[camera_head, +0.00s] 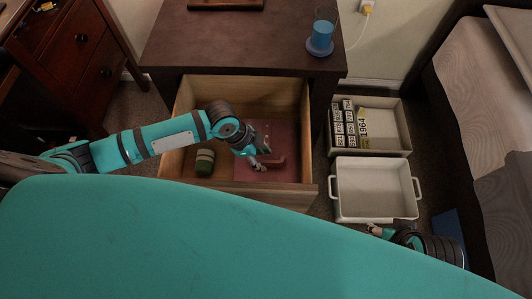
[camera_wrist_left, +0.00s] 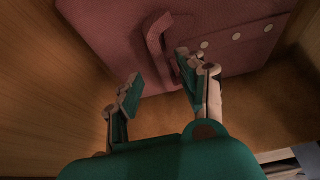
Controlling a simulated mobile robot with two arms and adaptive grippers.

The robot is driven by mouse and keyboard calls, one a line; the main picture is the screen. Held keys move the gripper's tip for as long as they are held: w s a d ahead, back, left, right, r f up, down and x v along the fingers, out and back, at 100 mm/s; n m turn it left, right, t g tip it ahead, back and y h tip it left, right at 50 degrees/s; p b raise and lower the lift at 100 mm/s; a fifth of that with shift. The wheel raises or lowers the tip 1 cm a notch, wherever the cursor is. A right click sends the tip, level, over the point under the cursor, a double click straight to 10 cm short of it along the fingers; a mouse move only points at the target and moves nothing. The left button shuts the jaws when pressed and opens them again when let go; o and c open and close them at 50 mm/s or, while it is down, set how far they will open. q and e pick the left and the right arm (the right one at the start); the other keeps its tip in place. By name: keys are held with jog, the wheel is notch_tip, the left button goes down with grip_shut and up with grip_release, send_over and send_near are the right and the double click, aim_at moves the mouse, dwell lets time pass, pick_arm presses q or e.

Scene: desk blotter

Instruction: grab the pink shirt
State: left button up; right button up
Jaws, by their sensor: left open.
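The pink shirt (camera_head: 247,172) lies folded flat in the open wooden drawer, on its right side. In the left wrist view the shirt (camera_wrist_left: 110,40) shows a row of pale buttons and a raised strip of cloth. My left gripper (camera_head: 262,161) is inside the drawer above the shirt, with its fingers apart. In the left wrist view my left gripper (camera_wrist_left: 160,72) has the raised strip just beyond and partly between its fingertips; I cannot tell if they touch. My right gripper (camera_head: 374,229) shows at the lower right, beside the white tray, mostly hidden.
The drawer (camera_head: 300,130) has raised walls around the shirt. A dark green cylinder (camera_head: 205,162) lies to its left. A white tray (camera_head: 333,185) and a bin of number cards (camera_head: 405,118) stand right.

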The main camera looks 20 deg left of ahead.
aim_at(281, 165)
pick_arm(q)
jog(key=shift+x, duration=1.2)
jog(key=shift+f, duration=0.1)
grip_shut()
jog(key=shift+a, duration=0.1)
